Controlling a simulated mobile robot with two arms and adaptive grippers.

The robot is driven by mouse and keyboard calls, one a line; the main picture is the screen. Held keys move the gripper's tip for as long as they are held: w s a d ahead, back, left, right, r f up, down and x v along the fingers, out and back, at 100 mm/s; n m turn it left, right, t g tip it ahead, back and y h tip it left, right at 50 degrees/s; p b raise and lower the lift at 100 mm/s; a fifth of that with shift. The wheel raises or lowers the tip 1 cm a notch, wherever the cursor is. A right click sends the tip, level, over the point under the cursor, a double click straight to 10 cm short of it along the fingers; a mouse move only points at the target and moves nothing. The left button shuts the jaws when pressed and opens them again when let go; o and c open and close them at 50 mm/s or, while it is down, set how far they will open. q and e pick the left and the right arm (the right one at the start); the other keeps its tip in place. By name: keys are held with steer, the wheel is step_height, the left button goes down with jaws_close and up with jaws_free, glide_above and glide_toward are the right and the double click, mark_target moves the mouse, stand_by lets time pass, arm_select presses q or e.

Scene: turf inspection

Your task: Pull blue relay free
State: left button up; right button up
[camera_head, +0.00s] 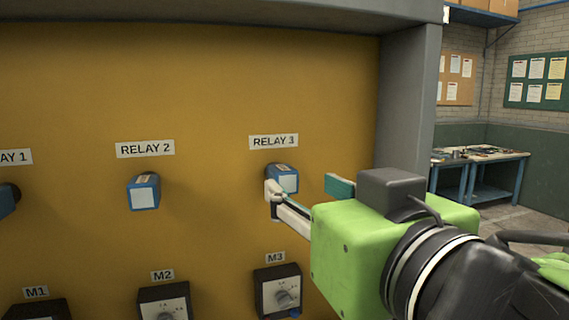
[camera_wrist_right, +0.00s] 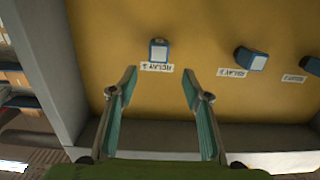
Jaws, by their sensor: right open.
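Three blue relays with pale front faces stick out of a yellow panel. The relay under the RELAY 3 label (camera_head: 284,178) also shows in the right wrist view (camera_wrist_right: 158,52). The RELAY 2 relay (camera_head: 144,192) is to its left, and the RELAY 1 relay (camera_head: 7,200) is cut by the left edge. My right gripper (camera_head: 306,188) is open and empty in front of relay 3. In the right wrist view its fingertips (camera_wrist_right: 159,79) point at the panel, with relay 3 beyond them and between their lines. One finger partly covers relay 3 in the head view. My left gripper is not in view.
Black dial boxes M1 (camera_head: 38,310), M2 (camera_head: 164,302) and M3 (camera_head: 278,291) sit below the relays, M3 close under my right gripper. A grey cabinet frame (camera_head: 408,100) edges the panel on the right. A blue workbench (camera_head: 480,157) stands farther back.

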mark_target(288, 176)
steer(key=p+x, duration=0.2)
steer(key=x, duration=0.7)
steer(key=shift+d+p, duration=0.2)
steer(key=shift+p, duration=0.15)
steer(key=shift+w, duration=0.4)
steer(key=shift+a, duration=0.15)
steer(key=shift+w+f, duration=0.1)
steer(key=c, duration=1.2)
